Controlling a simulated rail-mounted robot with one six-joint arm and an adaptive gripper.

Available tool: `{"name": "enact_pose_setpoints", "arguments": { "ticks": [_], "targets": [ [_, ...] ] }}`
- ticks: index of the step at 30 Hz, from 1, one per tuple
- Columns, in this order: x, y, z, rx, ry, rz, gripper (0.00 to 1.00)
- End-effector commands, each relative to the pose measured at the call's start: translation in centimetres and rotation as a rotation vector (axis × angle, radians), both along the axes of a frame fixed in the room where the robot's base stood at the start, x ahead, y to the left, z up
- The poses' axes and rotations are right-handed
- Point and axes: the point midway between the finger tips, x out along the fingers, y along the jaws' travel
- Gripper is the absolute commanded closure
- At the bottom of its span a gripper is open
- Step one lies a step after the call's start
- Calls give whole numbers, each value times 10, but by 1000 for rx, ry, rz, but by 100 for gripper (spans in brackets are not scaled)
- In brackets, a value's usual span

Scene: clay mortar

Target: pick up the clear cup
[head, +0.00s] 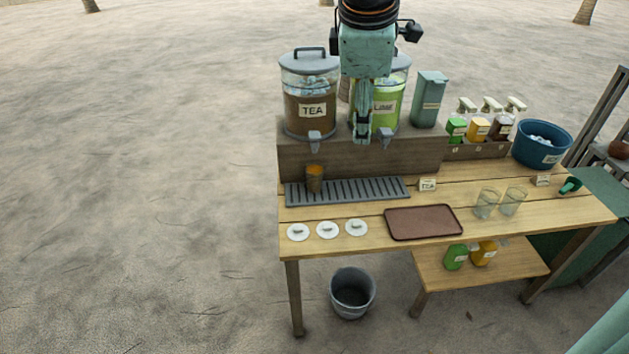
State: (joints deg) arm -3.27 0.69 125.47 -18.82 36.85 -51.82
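Two clear cups stand upright on the wooden table, to the right of the brown tray. The left clear cup (486,204) and the right clear cup (513,201) are close together, and both look empty. My gripper (362,138) hangs pointing down in front of the lime dispenser, well to the left of the cups and higher in the picture. Its fingers show narrow from this side, so their opening is hidden. I see nothing held in it.
The brown tray (424,222) lies left of the cups, with white lids (327,229) farther left. A brown-orange cup (315,178) stands on the drip grate (347,190).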

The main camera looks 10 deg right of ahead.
Motion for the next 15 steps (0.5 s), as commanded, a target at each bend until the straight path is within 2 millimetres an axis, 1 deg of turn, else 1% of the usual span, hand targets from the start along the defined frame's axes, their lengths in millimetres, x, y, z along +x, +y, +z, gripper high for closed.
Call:
{"name": "enact_pose_setpoints", "arguments": {
  "ticks": [3,15],
  "targets": [
    [22,1,-10,-32,15,74,45],
    [90,7,-48,-137,63,329,45]
  ]
}}
